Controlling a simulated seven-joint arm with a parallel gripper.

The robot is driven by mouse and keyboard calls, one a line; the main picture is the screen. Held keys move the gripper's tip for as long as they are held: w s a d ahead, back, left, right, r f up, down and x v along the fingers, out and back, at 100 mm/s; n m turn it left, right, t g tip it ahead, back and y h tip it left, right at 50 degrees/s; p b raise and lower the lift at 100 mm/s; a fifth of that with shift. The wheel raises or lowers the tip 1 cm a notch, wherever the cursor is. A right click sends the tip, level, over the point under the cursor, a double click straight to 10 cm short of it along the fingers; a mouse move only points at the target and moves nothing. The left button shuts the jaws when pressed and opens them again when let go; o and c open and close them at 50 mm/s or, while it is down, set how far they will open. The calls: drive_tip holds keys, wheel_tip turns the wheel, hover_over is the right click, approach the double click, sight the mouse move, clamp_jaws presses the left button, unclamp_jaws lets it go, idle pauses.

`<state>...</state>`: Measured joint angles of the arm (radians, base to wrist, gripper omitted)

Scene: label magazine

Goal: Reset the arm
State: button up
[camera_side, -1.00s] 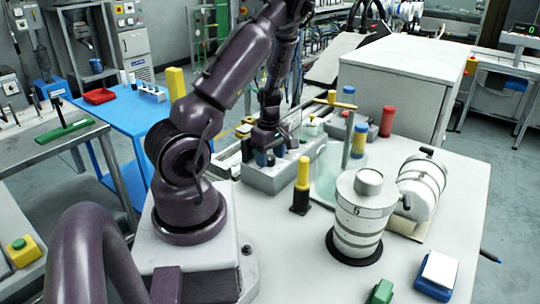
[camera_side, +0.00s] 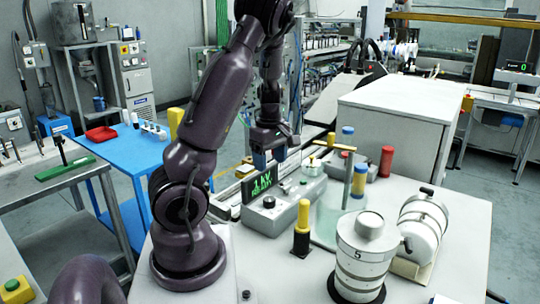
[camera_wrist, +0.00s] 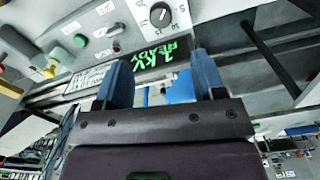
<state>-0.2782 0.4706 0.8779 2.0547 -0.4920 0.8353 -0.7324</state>
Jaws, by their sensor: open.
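My gripper (camera_side: 271,158) has blue fingers and hangs pointing down above the back of a grey control box (camera_side: 290,212). It looks empty and clear of the box. The box has a dark knob (camera_side: 269,202) and a small display (camera_side: 262,182) with green text, whose lower line seems to read "READY". In the wrist view my two blue fingers (camera_wrist: 161,72) stand apart with nothing gripped between them. The box's knob (camera_wrist: 160,14) and green text (camera_wrist: 165,54) show beyond them.
A yellow-topped black post (camera_side: 302,228) stands in front of the box. A banded white cylinder marked 5 (camera_side: 362,255) and a white drum (camera_side: 423,228) stand to the right. A large grey cabinet (camera_side: 395,125) is behind. A blue table (camera_side: 125,150) is at left.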

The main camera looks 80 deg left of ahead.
drive_tip(key=shift+r, duration=0.6)
drive_tip(key=w+d+r+m+t+h, duration=0.1)
drive_tip(key=w+d+r+m, duration=0.1)
drive_tip(key=d+m, duration=0.55)
drive_tip(key=w+d+r+m, duration=0.2)
drive_tip(key=d+m, duration=0.4)
drive_tip(key=d, duration=0.2)
drive_tip(key=s+d+r+m+t, duration=0.1)
drive_tip(key=d+r+m+t, duration=0.1)
drive_tip(key=d+r+m, duration=0.3)
drive_tip(key=s+d+r+m+t+y, duration=0.1)
drive_tip(key=d+r+m+t, duration=0.1)
drive_tip(key=d+r+m, duration=0.3)
drive_tip(key=d+m, duration=0.1)
drive_tip(key=d, duration=0.3)
drive_tip(key=shift+s+r+t, duration=0.2)
drive_tip(key=shift+s+t, duration=0.1)
drive_tip(key=shift+s, duration=0.1)
